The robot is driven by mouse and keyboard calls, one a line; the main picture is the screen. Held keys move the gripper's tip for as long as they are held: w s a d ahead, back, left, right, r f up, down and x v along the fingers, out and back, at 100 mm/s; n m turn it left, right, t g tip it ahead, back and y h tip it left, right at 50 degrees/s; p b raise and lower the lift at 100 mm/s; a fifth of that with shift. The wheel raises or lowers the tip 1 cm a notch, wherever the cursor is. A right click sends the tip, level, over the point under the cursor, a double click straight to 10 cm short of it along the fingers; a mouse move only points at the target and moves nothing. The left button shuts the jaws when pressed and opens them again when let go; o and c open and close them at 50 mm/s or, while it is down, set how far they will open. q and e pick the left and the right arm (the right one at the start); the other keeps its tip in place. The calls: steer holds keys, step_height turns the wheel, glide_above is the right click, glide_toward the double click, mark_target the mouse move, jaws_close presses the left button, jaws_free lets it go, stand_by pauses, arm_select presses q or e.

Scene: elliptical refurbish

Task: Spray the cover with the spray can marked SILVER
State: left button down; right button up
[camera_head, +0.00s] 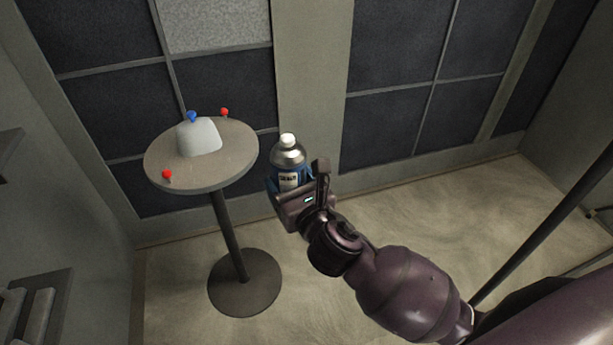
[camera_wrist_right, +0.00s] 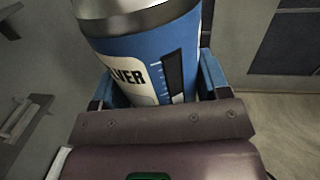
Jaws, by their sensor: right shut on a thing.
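The spray can (camera_head: 288,158) is blue with a silver top and a white cap. In the right wrist view the can (camera_wrist_right: 150,55) fills the top, and its label shows the letters "LVER". My right gripper (camera_head: 296,186) is shut on the can and holds it upright, just right of the round table and apart from it. Its fingers show on both sides of the can in the right wrist view (camera_wrist_right: 160,90). The cover (camera_head: 199,137) is a pale rounded block on the table top, with a blue knob on it. My left gripper is not in view.
The round table (camera_head: 215,176) stands on one post with a round base (camera_head: 244,284). Two red-topped pins (camera_head: 224,112) (camera_head: 167,174) stand near its rim. Dark panelled walls (camera_head: 395,120) are close behind. The floor (camera_head: 180,290) around the base is mostly clear.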

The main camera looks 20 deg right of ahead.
steer(key=a+f+n+g+y+b, duration=0.2)
steer(key=a+f+n+y+b, duration=0.2)
steer(key=a+f+y+b, duration=0.85)
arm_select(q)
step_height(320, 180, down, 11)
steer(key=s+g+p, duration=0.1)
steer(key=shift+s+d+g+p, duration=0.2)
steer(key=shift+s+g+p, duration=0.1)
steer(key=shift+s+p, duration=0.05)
arm_select(e)
steer(key=w+a+f+h, duration=0.2)
steer(key=w+f+h, duration=0.3)
steer(key=f+h, duration=0.1)
steer(key=shift+w+a, duration=0.3)
steer(key=shift+w, duration=0.1)
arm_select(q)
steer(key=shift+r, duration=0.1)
